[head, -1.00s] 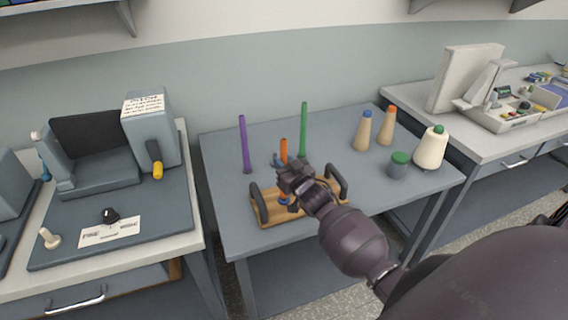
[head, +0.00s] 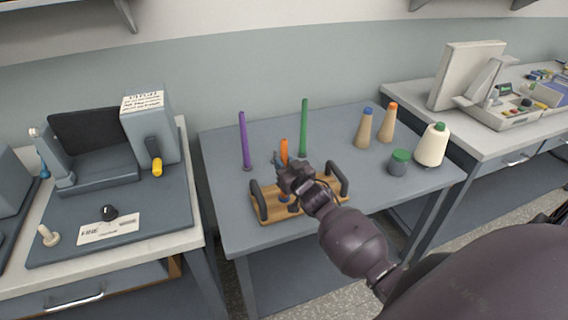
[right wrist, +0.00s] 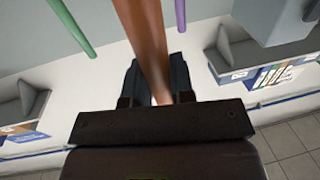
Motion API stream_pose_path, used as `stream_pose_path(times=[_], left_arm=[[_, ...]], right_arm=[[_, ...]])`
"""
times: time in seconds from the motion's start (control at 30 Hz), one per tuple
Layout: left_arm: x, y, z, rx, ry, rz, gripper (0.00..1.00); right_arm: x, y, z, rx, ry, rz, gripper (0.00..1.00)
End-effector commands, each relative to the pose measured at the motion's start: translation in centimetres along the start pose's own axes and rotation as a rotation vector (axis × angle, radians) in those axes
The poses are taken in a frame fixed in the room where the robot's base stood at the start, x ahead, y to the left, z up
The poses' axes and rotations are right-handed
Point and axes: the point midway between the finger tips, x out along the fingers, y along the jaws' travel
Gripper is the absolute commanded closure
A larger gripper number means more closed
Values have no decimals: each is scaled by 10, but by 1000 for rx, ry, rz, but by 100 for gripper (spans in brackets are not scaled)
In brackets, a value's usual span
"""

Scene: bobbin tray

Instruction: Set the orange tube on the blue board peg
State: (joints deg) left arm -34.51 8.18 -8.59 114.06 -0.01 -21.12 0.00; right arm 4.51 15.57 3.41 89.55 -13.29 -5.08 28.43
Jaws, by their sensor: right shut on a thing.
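My right gripper (head: 281,170) is shut on the orange tube (head: 284,149). The tube stands upright above the wooden board (head: 263,216), which has two dark handles. In the right wrist view the tube (right wrist: 148,45) runs up between the two dark fingers (right wrist: 155,88). A blue peg (head: 284,198) shows on the board just below the gripper, partly covered by it. The tube's lower end is hidden behind the gripper, so I cannot tell whether it touches the peg. My left gripper is not in view.
A purple rod (head: 244,140) and a green rod (head: 304,128) stand upright behind the board. The table's front left is clear.

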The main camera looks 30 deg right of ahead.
Motion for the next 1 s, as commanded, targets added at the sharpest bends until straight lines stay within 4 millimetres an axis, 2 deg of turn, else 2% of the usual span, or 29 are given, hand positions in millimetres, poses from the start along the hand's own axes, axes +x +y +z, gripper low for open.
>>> stream_pose_path(times=[0.1, 0.13, 0.3, 0.67, 0.83, 1.0], left_arm=[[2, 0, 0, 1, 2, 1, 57], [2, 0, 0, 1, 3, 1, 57], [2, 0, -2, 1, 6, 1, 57], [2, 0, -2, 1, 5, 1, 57], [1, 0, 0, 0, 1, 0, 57], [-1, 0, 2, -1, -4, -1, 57]], right_arm=[[0, 0, 3, 0, 0, 0, 100], [0, 0, 2, 0, 0, 0, 73], [0, 0, 2, 0, 0, 0, 48], [-4, 0, 3, 0, -1, 0, 48], [-24, 0, 3, 1, -2, 1, 48], [-54, 0, 3, 1, -3, 1, 48]])
